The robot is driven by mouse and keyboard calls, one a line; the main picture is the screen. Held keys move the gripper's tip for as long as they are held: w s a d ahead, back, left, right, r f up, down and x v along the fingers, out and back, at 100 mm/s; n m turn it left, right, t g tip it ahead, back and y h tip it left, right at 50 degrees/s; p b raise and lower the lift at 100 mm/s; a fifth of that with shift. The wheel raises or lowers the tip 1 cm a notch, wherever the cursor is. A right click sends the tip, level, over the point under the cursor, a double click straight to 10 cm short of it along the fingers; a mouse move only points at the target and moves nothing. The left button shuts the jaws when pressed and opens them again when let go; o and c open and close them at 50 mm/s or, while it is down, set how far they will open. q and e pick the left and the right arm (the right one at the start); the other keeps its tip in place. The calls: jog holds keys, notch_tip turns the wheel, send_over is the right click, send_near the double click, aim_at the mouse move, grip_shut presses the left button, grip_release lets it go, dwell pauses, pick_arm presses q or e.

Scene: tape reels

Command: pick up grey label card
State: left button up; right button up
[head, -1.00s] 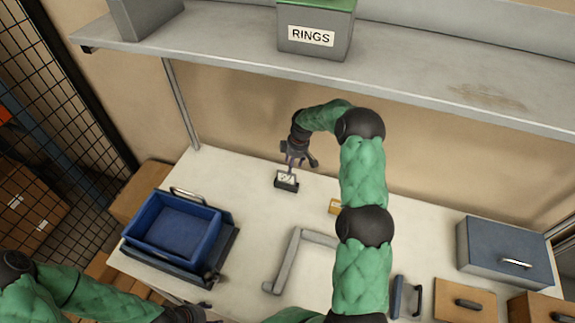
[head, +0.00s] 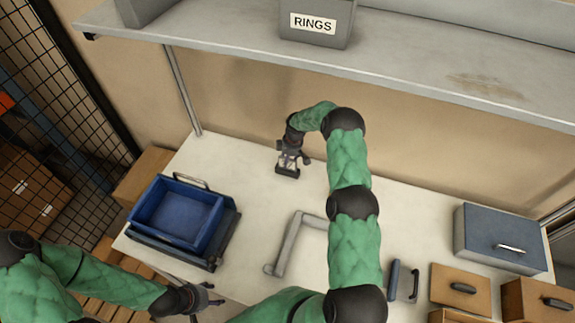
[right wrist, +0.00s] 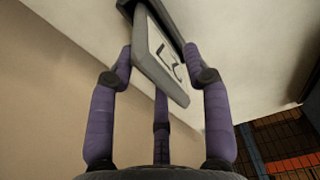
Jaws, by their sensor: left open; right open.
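The grey label card (head: 287,172) stands at the back of the white table in the head view. It has a grey frame and a pale face. In the right wrist view the card (right wrist: 150,68) shows a dark mark on its face, and a dark grey piece lies behind it. My right gripper (head: 291,160) is directly over the card. Its purple fingers (right wrist: 160,72) are open, with the card's near edge between them; I cannot tell whether they touch it. My left gripper (head: 207,297) is open and empty at the lower left, off the table's front edge.
A blue bin (head: 180,215) sits on a dark base at the table's left. A grey angled bar (head: 287,248) lies mid-table. A grey-blue box (head: 500,238) and brown drawers (head: 461,290) are at the right. A shelf (head: 400,75) with a RINGS bin (head: 316,30) overhangs the back.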

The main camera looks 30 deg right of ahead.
jog(key=shift+f, duration=0.75)
grip_shut()
jog(key=shift+a+r, duration=0.1)
